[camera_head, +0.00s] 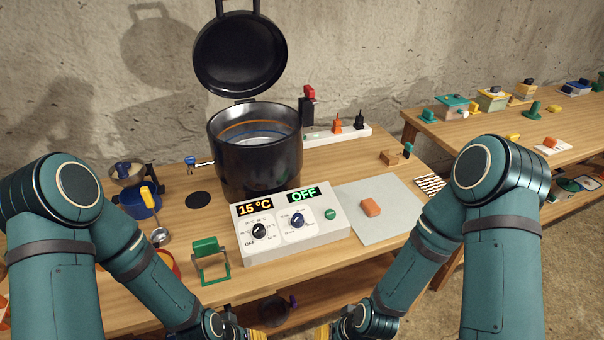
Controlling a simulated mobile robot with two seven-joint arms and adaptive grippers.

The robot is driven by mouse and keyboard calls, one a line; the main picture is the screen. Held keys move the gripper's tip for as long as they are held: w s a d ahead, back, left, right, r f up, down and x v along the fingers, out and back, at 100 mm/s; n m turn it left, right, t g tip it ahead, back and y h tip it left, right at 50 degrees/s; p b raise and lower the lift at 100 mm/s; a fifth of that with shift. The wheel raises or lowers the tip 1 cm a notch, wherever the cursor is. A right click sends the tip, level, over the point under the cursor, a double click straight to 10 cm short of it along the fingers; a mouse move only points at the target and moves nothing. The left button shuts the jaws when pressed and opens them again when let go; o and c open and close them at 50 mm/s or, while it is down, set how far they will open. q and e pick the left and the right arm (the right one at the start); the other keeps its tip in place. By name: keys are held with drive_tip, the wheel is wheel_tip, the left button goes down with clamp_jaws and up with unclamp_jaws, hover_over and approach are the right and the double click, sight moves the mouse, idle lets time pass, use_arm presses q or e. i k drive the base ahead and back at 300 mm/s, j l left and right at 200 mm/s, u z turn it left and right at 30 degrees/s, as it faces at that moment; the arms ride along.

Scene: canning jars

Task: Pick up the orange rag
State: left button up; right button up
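A small orange block-like piece (370,207), which looks like the folded orange rag, lies on a pale grey mat (395,228) on the wooden table, right of the control box. Another small orange piece (550,142) rests on a white pad on the far right table; I cannot tell whether it is cloth. My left gripper (252,334) and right gripper (328,333) are low at the bottom edge, in front of the table and well apart from the orange piece on the mat. Both are mostly cut off, so their opening is hidden.
A black pot (255,160) with its lid (240,55) raised stands behind a white control box (290,225) reading 15 °C and OFF. A green-handled tool (209,255) and a blue pot (140,203) are left. The mat is otherwise clear.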

sight(371, 208)
drive_tip(key=l+u, duration=0.2)
drive_tip(key=u, duration=0.15)
drive_tip(key=l+u, duration=0.2)
drive_tip(key=u, duration=0.2)
drive_tip(key=l+u, duration=0.55)
drive_tip(key=l, duration=0.25)
drive_tip(key=k+l+u, duration=0.2)
drive_tip(key=l, duration=0.2)
drive_tip(key=i, duration=0.1)
